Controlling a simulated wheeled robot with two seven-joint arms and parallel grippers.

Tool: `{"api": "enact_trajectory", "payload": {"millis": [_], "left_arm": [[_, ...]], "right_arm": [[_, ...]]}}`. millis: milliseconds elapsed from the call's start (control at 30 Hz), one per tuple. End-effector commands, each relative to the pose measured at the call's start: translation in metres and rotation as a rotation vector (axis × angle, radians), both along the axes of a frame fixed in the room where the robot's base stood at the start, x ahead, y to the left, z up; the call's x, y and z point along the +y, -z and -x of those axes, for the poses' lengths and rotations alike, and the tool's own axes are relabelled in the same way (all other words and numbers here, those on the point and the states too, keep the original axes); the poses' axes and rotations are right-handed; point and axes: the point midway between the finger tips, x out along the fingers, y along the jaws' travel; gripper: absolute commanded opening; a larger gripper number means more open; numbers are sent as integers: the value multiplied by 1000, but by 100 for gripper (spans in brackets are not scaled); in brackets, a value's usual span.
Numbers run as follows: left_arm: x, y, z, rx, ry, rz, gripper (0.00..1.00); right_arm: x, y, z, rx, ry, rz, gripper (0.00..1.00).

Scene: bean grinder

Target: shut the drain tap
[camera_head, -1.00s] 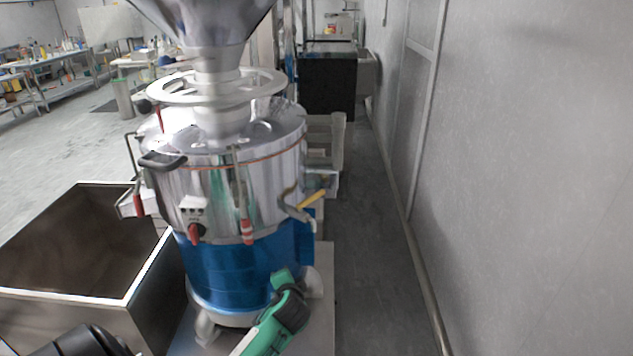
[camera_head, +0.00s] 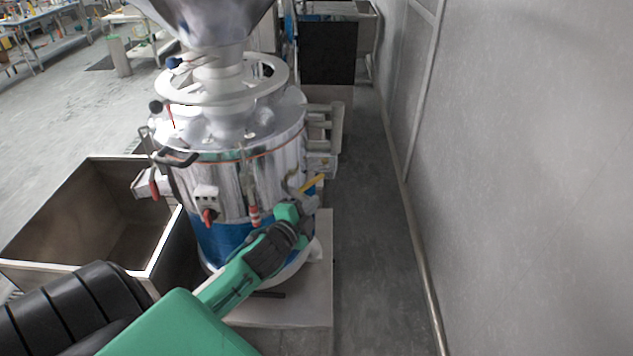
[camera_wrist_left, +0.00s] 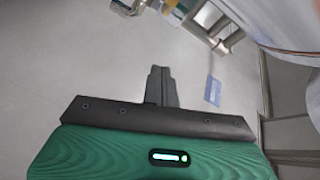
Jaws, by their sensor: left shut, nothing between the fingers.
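The grinder (camera_head: 235,185) is a steel drum with a blue lower band. The drain tap (camera_head: 312,184) shows by its yellow lever on the drum's right side, slanting up to the right. My left gripper (camera_head: 300,212) is just below the lever, in front of the drum, and hides part of the blue band and the tap's lower part. In the left wrist view my left gripper's dark fingers (camera_wrist_left: 161,84) are together with nothing between them. A metal fitting (camera_wrist_left: 218,30) lies beyond them at upper right; I cannot tell if it is the tap. My right gripper is not in view.
An open steel bin (camera_head: 165,245) stands left of the grinder. The grinder stands on a grey plinth (camera_head: 290,312). A grey wall (camera_head: 530,180) runs along the right, with a clear strip of floor (camera_head: 375,250) between.

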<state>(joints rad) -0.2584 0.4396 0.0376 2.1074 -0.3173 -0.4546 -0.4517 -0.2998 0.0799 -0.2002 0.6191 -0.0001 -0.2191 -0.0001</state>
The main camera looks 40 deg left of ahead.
Motion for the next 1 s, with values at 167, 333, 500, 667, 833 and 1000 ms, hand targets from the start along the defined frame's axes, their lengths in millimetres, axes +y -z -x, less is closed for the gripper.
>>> {"api": "enact_trajectory", "payload": {"millis": [167,333,500,667,833,1000], "left_arm": [[4,-2,-31,0,-2,2,0],[8,0,-62,0,-2,2,0],[15,5,-85,4,-5,0,0],[36,15,-85,3,-3,-1,0],[45,21,-86,2,-2,0,0],[47,23,-86,1,-2,0,0]], "right_arm": [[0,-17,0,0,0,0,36],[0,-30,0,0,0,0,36],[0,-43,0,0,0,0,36],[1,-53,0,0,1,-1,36],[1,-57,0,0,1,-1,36],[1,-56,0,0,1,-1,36]]}}
